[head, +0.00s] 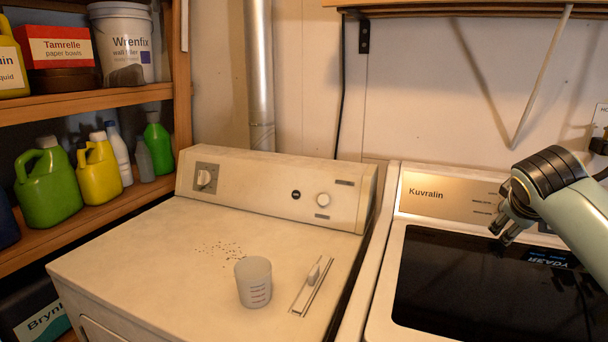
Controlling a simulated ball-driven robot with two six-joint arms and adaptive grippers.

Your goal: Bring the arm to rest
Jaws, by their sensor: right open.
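My right arm comes in from the right edge of the head view. Its gripper (509,229) is open and points down over the dark lid of the right-hand machine (391,308). I see nothing between its fingers. I cannot tell how high it is above the lid. My left gripper does not show.
A measuring cup (253,283) stands on the left machine's top (150,260), beside a small slotted plate (312,286) and scattered dark specks (222,248). Shelves (90,100) with bottles and tubs stand at left. A bracketed shelf (450,8) hangs above.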

